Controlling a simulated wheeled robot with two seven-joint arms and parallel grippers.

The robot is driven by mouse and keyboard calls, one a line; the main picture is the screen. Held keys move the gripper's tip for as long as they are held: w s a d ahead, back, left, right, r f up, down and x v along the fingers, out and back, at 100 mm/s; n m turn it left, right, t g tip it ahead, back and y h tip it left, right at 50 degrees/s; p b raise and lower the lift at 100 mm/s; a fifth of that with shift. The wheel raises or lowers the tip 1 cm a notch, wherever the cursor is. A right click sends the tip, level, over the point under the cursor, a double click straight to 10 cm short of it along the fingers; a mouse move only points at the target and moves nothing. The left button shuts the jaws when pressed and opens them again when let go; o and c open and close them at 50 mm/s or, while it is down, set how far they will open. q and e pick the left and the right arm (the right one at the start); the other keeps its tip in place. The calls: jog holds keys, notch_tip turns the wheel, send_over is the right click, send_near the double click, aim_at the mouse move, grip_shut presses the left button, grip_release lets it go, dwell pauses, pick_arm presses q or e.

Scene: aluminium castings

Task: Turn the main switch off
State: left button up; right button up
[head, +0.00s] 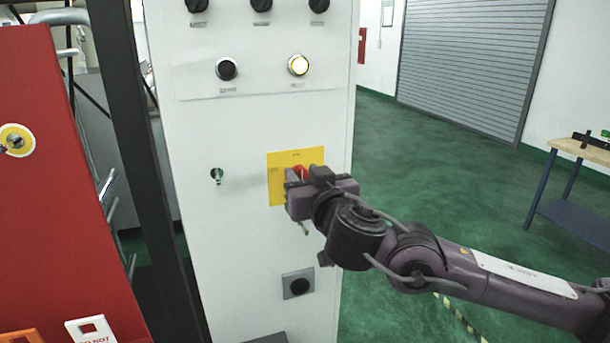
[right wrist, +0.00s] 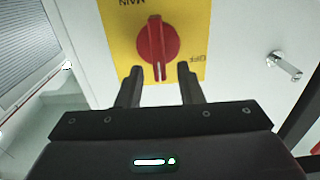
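The main switch is a red rotary knob (right wrist: 157,42) on a yellow plate (right wrist: 115,30), with "MAIN" and "OFF" lettering upside down in the right wrist view. The knob's white-marked handle end points down in that view, between the fingertips. In the head view the yellow plate (head: 283,160) is on the white cabinet front, and the red knob (head: 300,172) is mostly hidden behind my right gripper. My right gripper (right wrist: 160,72) is open, its two fingers on either side of the handle end with gaps visible. My left gripper is not in view.
The white cabinet (head: 230,250) carries a key lock (head: 217,175), a black button (head: 227,68), a lit button (head: 298,65) and a lower black socket (head: 298,284). A red panel (head: 60,220) stands at left. Green floor (head: 440,160) is open to the right, before a workbench (head: 580,150).

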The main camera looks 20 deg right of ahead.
grip_shut()
